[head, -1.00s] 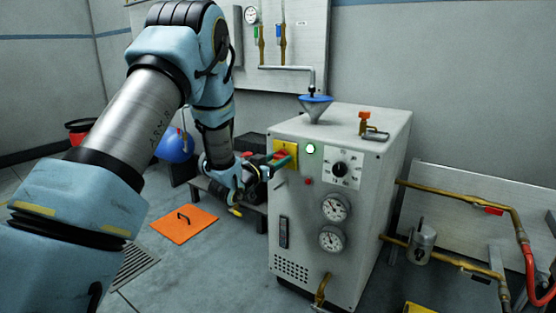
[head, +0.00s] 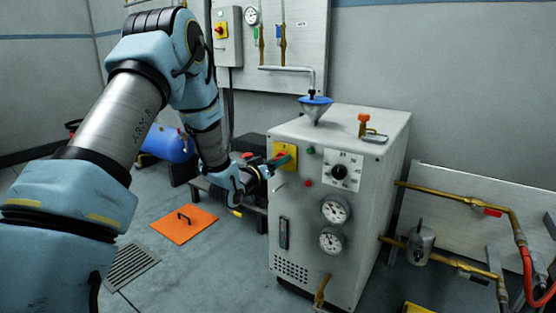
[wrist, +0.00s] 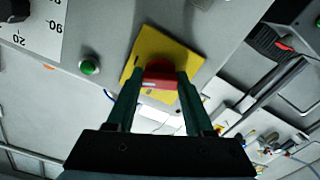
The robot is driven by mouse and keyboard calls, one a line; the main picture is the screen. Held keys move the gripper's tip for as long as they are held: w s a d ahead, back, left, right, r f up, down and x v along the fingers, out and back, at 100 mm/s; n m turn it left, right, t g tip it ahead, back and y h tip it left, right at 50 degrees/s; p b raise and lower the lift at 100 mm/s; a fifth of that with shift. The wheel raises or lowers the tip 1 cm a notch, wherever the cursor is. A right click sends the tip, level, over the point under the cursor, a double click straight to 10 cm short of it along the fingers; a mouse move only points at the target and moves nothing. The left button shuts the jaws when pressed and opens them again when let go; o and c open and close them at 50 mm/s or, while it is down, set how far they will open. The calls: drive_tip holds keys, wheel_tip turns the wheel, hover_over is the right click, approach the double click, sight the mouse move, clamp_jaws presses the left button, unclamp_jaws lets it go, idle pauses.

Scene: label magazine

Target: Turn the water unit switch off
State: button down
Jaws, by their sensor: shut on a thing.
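The water unit (head: 300,215) is a grey-white cabinet. Its switch is a red handle on a yellow plate, high on the front face at the left. In the wrist view the red handle (wrist: 158,83) sits between my gripper's green fingers on the yellow plate (wrist: 148,47). My gripper (head: 276,162) is shut on the red handle, and its fingers partly hide the switch in the head view. The green lamp (head: 310,151) beside the switch looks unlit; it also shows in the wrist view (wrist: 89,67).
A dial (head: 339,172), a red lamp (head: 308,183) and two gauges (head: 335,210) are on the same face. A blue funnel (head: 316,107) stands on top. Brass pipes (head: 440,192) run at the right. An orange floor plate (head: 184,219) lies at the left.

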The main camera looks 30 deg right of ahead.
drive_tip(key=n+p, duration=0.2)
drive_tip(key=n, duration=0.4)
drive_tip(key=shift+r+n, duration=0.1)
drive_tip(key=shift+n, duration=0.2)
drive_tip(key=n+p, duration=0.1)
drive_tip(key=n, duration=0.2)
drive_tip(key=shift+p, duration=0.35)
drive_tip(key=shift+n+p, duration=0.5)
drive_tip(key=shift+n, duration=1.3)
drive_tip(key=shift+c, duration=1.4)
unclamp_jaws()
drive_tip(key=shift+a, duration=0.1)
drive_tip(key=v, duration=1)
drive_tip(key=shift+s+a+p, duration=0.2)
drive_tip(key=shift+a+p, duration=0.1)
drive_tip(key=shift+p, duration=0.05)
